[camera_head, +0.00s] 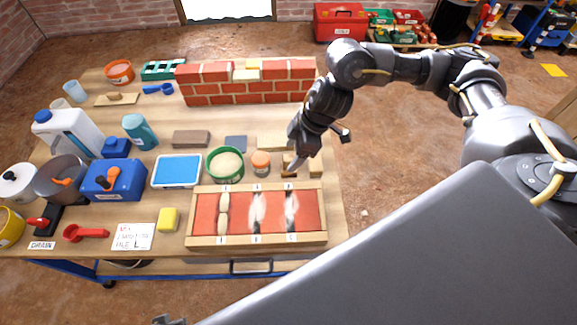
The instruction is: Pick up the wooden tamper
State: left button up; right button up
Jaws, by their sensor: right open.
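The small wooden piece, which looks like the wooden tamper (288,174), lies on the workbench near its right edge, just right of the orange-lidded jar. My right gripper (296,166) comes down over it from the upper right with its jaws open. The fingers overlap the piece in the picture and partly hide it; I cannot tell whether they touch it. A small grey part at the bottom edge looks like the tip of my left gripper (168,320); its jaws cannot be made out.
The workbench (330,215) is crowded. A framed red panel (257,239) lies in front of the wooden piece, and a green-rimmed tub (226,176) and orange-lidded jar (260,163) stand to the left. A low brick wall (245,93) stands behind.

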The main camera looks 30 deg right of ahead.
aim_at(286, 164)
jog(key=shift+s+b+x, duration=0.2)
jog(key=shift+b+x, duration=0.55)
jog(key=shift+x, duration=1.95)
jog(key=shift+w+f, duration=0.1)
jog(key=shift+f, duration=0.25)
pick_arm(q)
notch_tip(286, 164, up, 4)
jog(key=shift+a, duration=0.1)
pick_arm(e)
jog(key=c, duration=1)
jog(key=shift+r, duration=0.15)
jog(key=shift+c, duration=0.2)
